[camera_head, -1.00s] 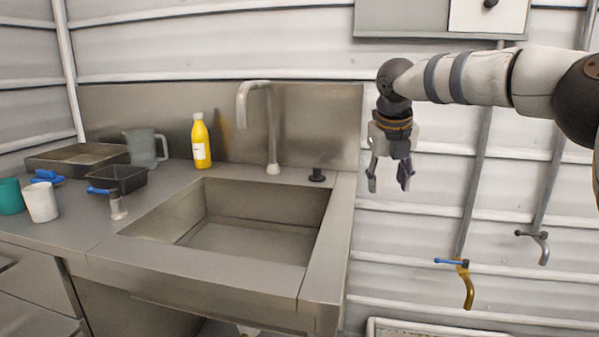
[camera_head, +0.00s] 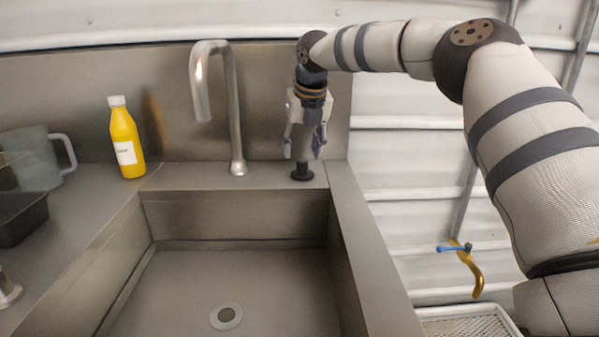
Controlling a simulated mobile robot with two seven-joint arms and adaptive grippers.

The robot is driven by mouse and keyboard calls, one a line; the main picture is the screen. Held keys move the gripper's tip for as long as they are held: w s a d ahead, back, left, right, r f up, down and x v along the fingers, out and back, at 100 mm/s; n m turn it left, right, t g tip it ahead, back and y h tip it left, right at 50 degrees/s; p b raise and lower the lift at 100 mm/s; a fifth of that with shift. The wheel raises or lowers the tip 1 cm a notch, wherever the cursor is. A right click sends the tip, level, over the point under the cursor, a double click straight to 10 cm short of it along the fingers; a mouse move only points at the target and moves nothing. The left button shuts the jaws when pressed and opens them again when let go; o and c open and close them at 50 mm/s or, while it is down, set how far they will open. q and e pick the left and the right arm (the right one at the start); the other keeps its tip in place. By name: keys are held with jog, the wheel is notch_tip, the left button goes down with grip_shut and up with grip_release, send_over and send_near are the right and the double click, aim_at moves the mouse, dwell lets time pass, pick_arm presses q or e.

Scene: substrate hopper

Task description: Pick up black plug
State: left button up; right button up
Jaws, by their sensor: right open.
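The black plug (camera_head: 302,172) stands upright on the steel counter behind the sink, near its back right corner. It has a wide base and a narrower top. My right gripper (camera_head: 303,152) points down, directly above the plug in the picture, with its fingers apart. The fingertips look close to the plug's top; I cannot tell whether they touch it. My left gripper is not in view.
The sink basin (camera_head: 160,285) lies in front of the plug. The tall faucet (camera_head: 234,120) stands left of my right gripper. A yellow bottle (camera_head: 126,140), a clear jug (camera_head: 35,158) and a dark tray (camera_head: 22,218) are farther left. A brass tap (camera_head: 470,268) is on the right wall.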

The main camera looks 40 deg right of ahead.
aim_at(303, 160)
jog(key=x, duration=0.5)
jog(key=shift+s+d+f, duration=0.1)
jog(key=shift+d, duration=0.25)
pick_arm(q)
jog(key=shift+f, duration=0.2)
pick_arm(e)
grip_shut()
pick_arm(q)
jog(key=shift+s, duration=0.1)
pick_arm(e)
jog(key=shift+r, duration=0.2)
jog(key=shift+r, duration=0.3)
jog(key=v, duration=0.4)
jog(key=shift+w+d+r, duration=0.1)
jog(key=shift+w+r, duration=0.05)
jog(key=shift+w, duration=0.15)
pick_arm(q)
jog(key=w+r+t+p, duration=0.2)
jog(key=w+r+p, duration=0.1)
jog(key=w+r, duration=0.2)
jog(key=shift+p, duration=0.3)
pick_arm(e)
jog(key=s+a+r, duration=0.5)
jog(key=s+r, duration=0.3)
jog(key=s, duration=0.3)
jog(key=shift+s+a, duration=0.25)
jog(key=shift+s, duration=0.15)
